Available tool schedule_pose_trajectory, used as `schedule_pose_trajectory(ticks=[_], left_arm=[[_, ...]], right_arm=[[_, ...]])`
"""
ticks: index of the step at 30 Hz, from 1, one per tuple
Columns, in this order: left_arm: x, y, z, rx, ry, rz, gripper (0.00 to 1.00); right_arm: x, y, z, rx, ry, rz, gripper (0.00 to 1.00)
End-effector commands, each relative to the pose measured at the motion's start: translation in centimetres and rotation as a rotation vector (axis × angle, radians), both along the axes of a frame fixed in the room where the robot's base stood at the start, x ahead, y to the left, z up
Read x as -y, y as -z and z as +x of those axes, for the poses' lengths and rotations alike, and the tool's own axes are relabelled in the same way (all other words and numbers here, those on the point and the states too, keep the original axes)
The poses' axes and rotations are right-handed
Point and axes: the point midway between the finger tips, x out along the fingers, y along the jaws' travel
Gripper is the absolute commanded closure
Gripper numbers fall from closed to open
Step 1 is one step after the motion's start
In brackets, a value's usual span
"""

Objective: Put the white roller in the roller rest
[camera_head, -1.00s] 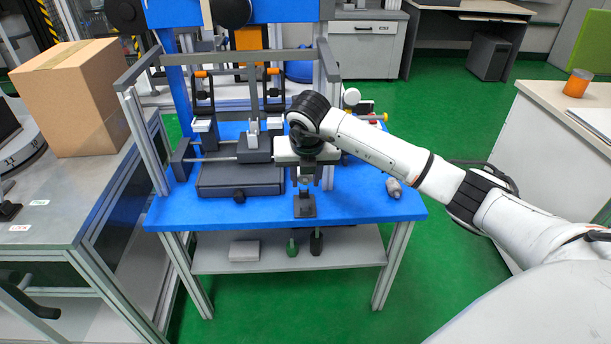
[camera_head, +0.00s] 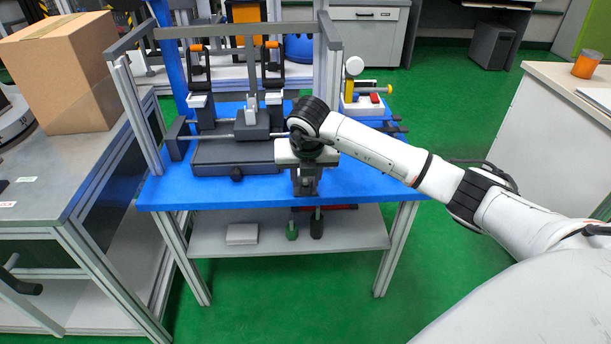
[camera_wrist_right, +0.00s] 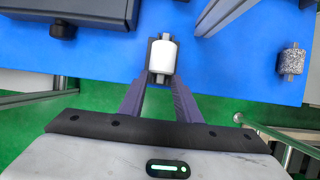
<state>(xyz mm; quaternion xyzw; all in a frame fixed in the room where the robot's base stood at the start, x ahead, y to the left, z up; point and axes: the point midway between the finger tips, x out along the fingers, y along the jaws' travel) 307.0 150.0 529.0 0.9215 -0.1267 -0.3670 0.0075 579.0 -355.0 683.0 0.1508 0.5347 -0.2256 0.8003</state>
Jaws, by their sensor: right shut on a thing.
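My right gripper (camera_head: 304,191) is at the front edge of the blue table, directly over the small dark roller rest (camera_head: 304,201). In the right wrist view, its fingers (camera_wrist_right: 161,73) are shut on the white roller (camera_wrist_right: 163,57), one on each side. Dark parts of the rest show around the roller's ends in that view. Whether the roller is fully seated or just above the rest I cannot tell. In the head view the gripper hides the roller and most of the rest. My left gripper is not in view.
A speckled roller (camera_wrist_right: 291,60) lies on the blue table (camera_head: 163,192) to the right. A dark clamp fixture (camera_head: 237,158) stands left of my gripper. A white and yellow device (camera_head: 355,88) is behind my arm. A grey frame surrounds the table's back.

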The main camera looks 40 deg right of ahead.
Motion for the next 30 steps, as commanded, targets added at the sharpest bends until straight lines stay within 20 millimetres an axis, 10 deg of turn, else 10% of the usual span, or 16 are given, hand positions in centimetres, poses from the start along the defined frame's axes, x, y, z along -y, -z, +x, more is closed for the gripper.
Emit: schedule_pose_trajectory(ticks=[12,13,17,30], left_arm=[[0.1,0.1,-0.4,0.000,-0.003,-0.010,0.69],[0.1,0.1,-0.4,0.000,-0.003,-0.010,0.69],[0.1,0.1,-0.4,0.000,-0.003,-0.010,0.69],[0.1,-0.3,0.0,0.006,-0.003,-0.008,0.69]], right_arm=[[0.0,0.6,0.0,0.001,0.000,-0.001,0.95],[0.0,0.6,0.0,0.001,0.000,-0.001,0.68],[0.0,0.6,0.0,0.001,0.000,-0.001,0.48],[-0.2,-0.9,-0.4,0.002,-0.001,-0.002,0.48]])
